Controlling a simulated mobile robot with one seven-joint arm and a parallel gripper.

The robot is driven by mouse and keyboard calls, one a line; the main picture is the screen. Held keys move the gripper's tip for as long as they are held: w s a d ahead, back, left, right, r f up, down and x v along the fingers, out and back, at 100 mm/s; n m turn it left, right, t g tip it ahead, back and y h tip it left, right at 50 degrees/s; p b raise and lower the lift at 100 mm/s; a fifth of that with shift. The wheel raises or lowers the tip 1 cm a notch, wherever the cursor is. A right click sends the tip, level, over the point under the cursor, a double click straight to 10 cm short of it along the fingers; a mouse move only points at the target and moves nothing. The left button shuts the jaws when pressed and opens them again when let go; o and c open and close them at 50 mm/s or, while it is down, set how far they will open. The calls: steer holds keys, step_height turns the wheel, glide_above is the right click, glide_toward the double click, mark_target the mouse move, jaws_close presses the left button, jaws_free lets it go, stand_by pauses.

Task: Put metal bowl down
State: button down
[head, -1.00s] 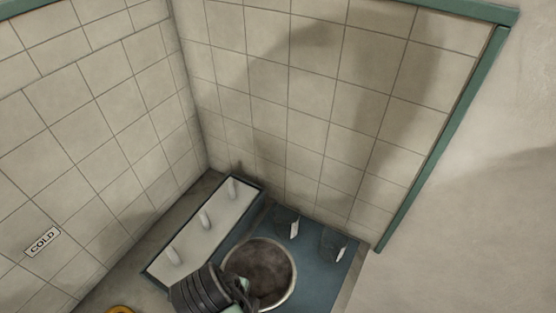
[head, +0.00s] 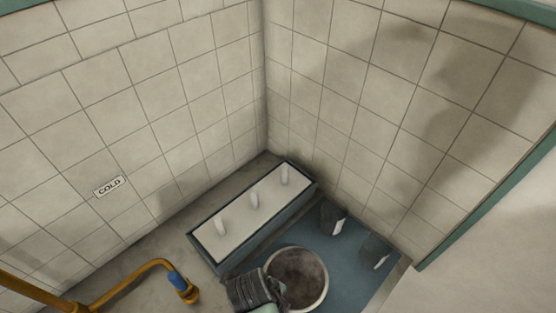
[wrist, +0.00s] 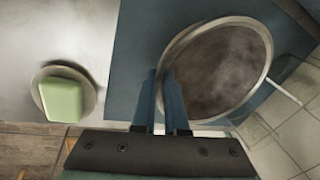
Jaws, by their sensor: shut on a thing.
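The metal bowl (head: 298,279) is round with a pale rim and a brown-grey inside, low in the head view. It also fills the upper right of the wrist view (wrist: 222,70). My gripper (wrist: 166,95) is shut on the bowl's near rim, with its two dark fingers close together there. In the head view my gripper (head: 276,288) comes in from the lower left at the bowl's left side. The bowl is over a blue surface (head: 350,252). I cannot tell if its base touches that surface.
A white rack (head: 238,228) with three upright pegs stands left of the bowl. A yellow tap (head: 150,270) is at left. The wrist view shows green soap (wrist: 62,100) on a round dish (wrist: 90,94).

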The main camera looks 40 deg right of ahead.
steer(key=shift+f, duration=0.15)
steer(key=c, duration=1)
jaws_free()
steer(key=shift+o, duration=0.2)
steer(key=v, duration=1.2)
steer(key=shift+r, duration=0.2)
steer(key=shift+w, duration=0.15)
